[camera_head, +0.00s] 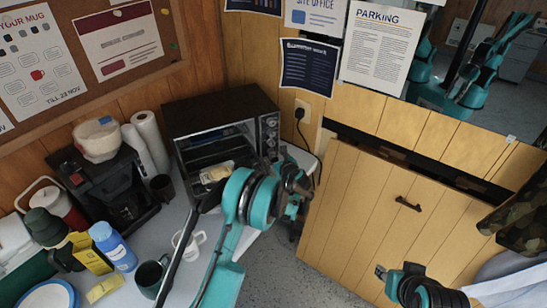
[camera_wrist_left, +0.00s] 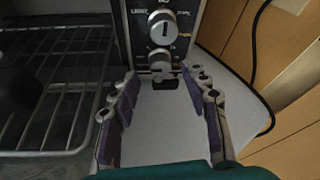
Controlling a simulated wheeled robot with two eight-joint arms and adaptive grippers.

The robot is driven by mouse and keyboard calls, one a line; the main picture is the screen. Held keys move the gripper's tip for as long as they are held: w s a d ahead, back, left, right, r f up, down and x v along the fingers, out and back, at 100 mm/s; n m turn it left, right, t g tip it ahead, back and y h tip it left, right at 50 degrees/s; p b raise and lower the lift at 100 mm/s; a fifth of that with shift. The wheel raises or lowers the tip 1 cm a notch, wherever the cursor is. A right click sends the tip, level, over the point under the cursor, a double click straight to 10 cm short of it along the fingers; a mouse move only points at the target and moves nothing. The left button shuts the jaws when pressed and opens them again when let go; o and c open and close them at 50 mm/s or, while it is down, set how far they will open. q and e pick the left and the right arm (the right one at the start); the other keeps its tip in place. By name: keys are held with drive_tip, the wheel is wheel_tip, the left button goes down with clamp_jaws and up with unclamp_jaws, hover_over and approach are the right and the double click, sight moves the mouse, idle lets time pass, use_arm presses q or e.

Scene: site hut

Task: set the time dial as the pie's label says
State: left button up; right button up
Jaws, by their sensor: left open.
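The black toaster oven (camera_head: 222,100) stands at the back of the table, its racks (camera_wrist_left: 55,95) showing. Its control panel is on its right side. In the left wrist view, a round silver dial (camera_wrist_left: 162,23) has "LIGHT" beside it, and a lower dial (camera_wrist_left: 159,57) is just beyond my fingertips. My left gripper (camera_wrist_left: 160,76) is open and empty, in front of the panel's lower part; its arm also shows in the head view. A small pale thing with a label (camera_head: 216,172) is at the oven's front; I cannot read it or tell if it is the pie. My right gripper (camera_head: 384,272) is low at the right, its fingers unclear.
A coffee maker (camera_head: 108,185), white mug (camera_head: 188,243), dark mug (camera_head: 151,275) and blue bottle (camera_head: 113,246) crowd the table's left side. A black cord (camera_wrist_left: 262,60) runs down right of the oven. A wooden cabinet door (camera_head: 365,215) stands to the right.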

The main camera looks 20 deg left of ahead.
sight(272, 152)
use_arm(q)
drive_tip(key=shift+x, duration=1.35)
clamp_jaws()
